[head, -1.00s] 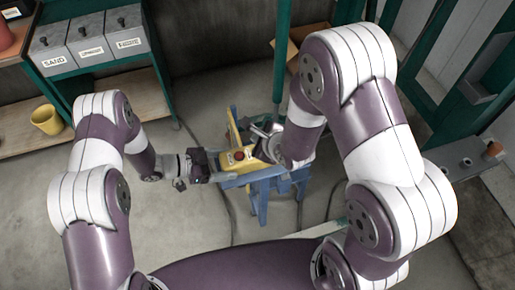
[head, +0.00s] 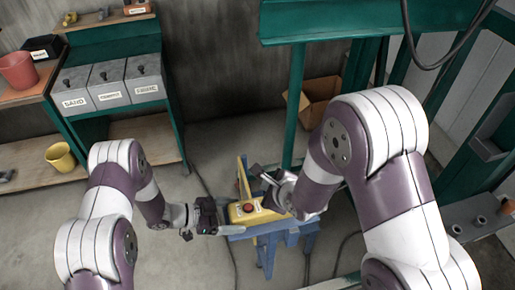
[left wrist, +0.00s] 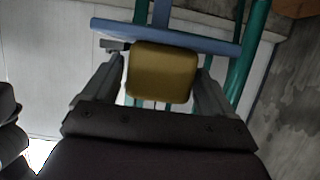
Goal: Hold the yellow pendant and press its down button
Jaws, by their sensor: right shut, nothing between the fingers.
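The yellow pendant (head: 262,214), a box with a red button (head: 249,208) on its upper face, lies by the blue stand. My left gripper (head: 226,217) is at its left end. In the left wrist view the pendant's yellow end (left wrist: 162,72) sits between the two fingers, which are closed against its sides. My right gripper (head: 267,180) is shut and empty, just above and behind the pendant, and appears apart from it. The down button cannot be made out.
The blue stand (head: 285,240) is under the pendant. A green post (head: 297,105) and a cardboard box (head: 318,98) are behind. Labelled grey bins (head: 105,85), a red pot (head: 17,70) and a yellow pot (head: 60,156) are on shelves at left. Cables lie on the floor.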

